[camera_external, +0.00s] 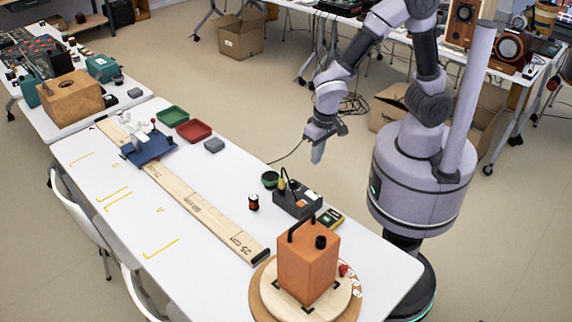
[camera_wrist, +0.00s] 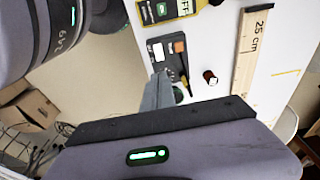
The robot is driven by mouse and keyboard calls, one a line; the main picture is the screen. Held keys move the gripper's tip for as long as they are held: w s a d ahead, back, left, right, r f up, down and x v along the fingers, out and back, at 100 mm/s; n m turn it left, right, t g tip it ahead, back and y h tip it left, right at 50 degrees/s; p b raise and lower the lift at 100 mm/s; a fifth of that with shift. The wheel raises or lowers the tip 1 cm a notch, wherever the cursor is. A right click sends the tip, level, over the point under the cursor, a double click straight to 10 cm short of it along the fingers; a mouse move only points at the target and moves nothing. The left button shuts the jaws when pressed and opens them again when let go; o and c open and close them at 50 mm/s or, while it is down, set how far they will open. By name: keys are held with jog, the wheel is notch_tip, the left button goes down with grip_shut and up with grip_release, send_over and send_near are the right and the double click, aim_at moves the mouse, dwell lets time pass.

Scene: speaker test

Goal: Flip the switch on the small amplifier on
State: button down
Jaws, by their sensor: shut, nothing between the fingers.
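The small amplifier looks to be the dark grey box (camera_external: 297,201) near the right edge of the white table, with a yellow-and-black plug or lead standing at its left end. In the wrist view the dark box (camera_wrist: 172,61) shows a white and an orange patch on top; I cannot make out its switch. Beside it lies a small yellow-edged dark panel (camera_external: 331,218), whose lettering reads partly "FF" in the wrist view (camera_wrist: 178,12). My gripper (camera_external: 318,155) is shut and empty, in the air beyond the table's far edge, apart from the amplifier. Its fingers (camera_wrist: 158,92) partly cover the box's surroundings.
An orange speaker box (camera_external: 307,263) stands on a round wooden turntable (camera_external: 262,293) at the near end. Cardboard boxes (camera_external: 241,37) sit on the floor.

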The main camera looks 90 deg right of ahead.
aim_at(309, 193)
jog(key=f+b, duration=0.2)
jog(key=f, duration=0.2)
jog(key=w+d+f+b, duration=0.1)
jog(key=f+b, duration=0.1)
jog(key=f, duration=0.3)
jog(key=f+b, duration=0.2)
jog(key=f, duration=0.2)
jog(key=shift+w+d+f, duration=0.2)
jog(key=shift+f, duration=0.2)
jog(key=shift+r, duration=0.1)
